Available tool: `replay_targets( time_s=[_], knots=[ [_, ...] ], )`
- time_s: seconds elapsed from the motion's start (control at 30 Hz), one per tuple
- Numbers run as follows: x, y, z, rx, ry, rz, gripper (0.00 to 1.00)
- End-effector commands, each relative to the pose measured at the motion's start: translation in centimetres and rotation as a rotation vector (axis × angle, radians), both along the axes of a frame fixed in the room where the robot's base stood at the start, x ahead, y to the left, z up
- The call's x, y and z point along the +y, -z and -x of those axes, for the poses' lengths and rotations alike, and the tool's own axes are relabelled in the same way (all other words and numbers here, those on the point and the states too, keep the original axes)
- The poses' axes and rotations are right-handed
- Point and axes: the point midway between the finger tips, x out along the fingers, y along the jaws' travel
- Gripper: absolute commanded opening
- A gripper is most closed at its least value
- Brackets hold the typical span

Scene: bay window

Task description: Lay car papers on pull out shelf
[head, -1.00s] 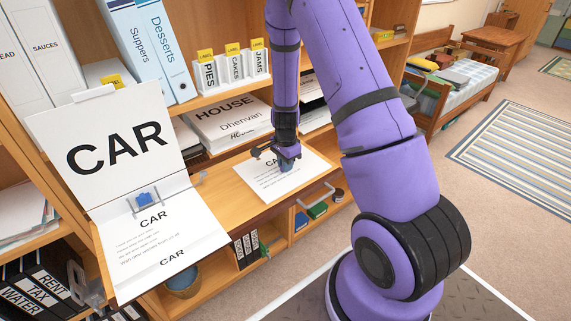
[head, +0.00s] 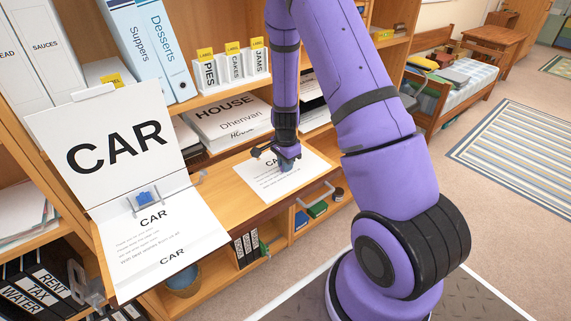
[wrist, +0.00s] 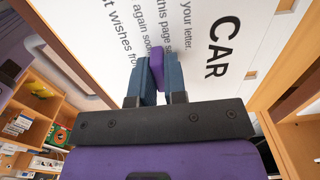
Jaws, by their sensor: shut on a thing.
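The car papers (head: 308,177), a white sheet headed CAR, lie flat over the right part of the pull-out shelf (head: 246,209). I cannot tell whether they touch the wood all over. My gripper (head: 287,163) points down at the sheet. In the wrist view, its blue fingers (wrist: 156,75) are shut on a small purple piece in front of the car papers (wrist: 198,35), seemingly a grip on them. The fingers and my arm hide part of the sheet in the head view.
An open CAR binder (head: 150,215) with a blue clip (head: 145,198) takes up the shelf's left part. HOUSE papers (head: 225,122) lie in the compartment behind. Labelled card holders (head: 230,72) and tall binders (head: 140,50) stand above. A wire handle (head: 316,196) sits below right.

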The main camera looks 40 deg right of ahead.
Motion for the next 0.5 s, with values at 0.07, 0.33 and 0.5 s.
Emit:
replay_targets(
  time_s=[0.07, 0.33, 0.5],
  knots=[
    [-0.01, 0.06, -0.02, 0.000, 0.000, 0.000, 0.00],
    [-0.01, 0.06, -0.01, 0.000, 0.000, 0.000, 0.42],
    [0.00, 0.02, 0.00, 0.000, 0.000, 0.000, 0.42]
  ],
)
